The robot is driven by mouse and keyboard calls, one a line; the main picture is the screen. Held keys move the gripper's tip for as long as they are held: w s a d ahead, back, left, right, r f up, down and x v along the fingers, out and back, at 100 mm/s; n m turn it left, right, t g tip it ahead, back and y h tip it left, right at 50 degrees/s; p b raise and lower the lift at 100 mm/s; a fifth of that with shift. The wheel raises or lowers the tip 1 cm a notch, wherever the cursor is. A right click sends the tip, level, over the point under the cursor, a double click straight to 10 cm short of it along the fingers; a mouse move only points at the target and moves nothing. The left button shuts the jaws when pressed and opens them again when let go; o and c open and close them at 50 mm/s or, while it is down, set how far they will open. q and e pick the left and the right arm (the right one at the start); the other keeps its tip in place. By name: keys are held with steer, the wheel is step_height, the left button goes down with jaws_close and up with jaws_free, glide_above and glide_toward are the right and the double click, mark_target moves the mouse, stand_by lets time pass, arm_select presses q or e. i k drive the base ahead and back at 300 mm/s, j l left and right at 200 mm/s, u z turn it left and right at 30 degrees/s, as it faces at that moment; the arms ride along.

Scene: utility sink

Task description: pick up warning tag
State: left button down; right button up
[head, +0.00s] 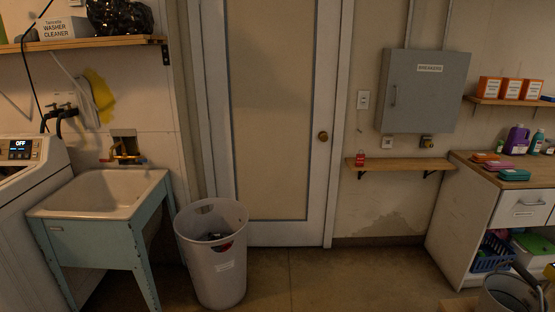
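A small red item with a pale marking (360,159), which looks like the warning tag, is on the narrow wooden shelf (400,164) below the grey breaker box (424,91). It sits near the shelf's left end and is too small to read. Neither of my grippers shows in the head view.
A white bin (217,262) stands on the floor before the closed door (270,110). A utility sink (100,190) and a washer (25,230) are at left. A counter (510,172) with cloths and bottles is at right. A bucket (508,296) is at bottom right. Floor below the shelf is clear.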

mark_target(360, 157)
steer(key=i+j+z, duration=0.2)
steer(key=i, duration=1.1)
steer(key=i+z, duration=0.35)
steer(key=i, duration=0.95)
steer(key=i+u, duration=0.1)
steer(key=i, duration=0.45)
steer(key=i+l+u, duration=0.15)
steer(key=i, duration=0.35)
